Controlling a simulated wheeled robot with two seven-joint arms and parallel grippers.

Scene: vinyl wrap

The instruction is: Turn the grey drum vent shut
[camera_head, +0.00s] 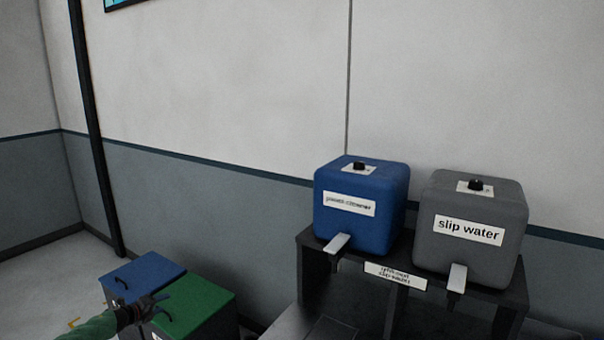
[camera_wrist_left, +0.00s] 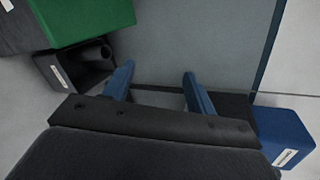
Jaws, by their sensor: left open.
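The grey drum (camera_head: 468,222), labelled "slip water", stands on a dark stand at the right of the head view. Its vent (camera_head: 475,184) is a small black knob on a white plate on the drum's top. I cannot tell from this distance how the knob is turned. My left gripper (camera_head: 162,306) is at the lower left of the head view, in front of the green bin and far from the grey drum. In the left wrist view its two blue fingers (camera_wrist_left: 159,84) are apart with nothing between them. My right gripper is not in view.
A blue drum (camera_head: 361,205) with its own black knob stands left of the grey one. Both have taps at the front of the dark stand (camera_head: 391,250). A blue-lidded bin (camera_head: 147,273) and a green-lidded bin (camera_head: 207,303) stand at lower left. The wall is close behind.

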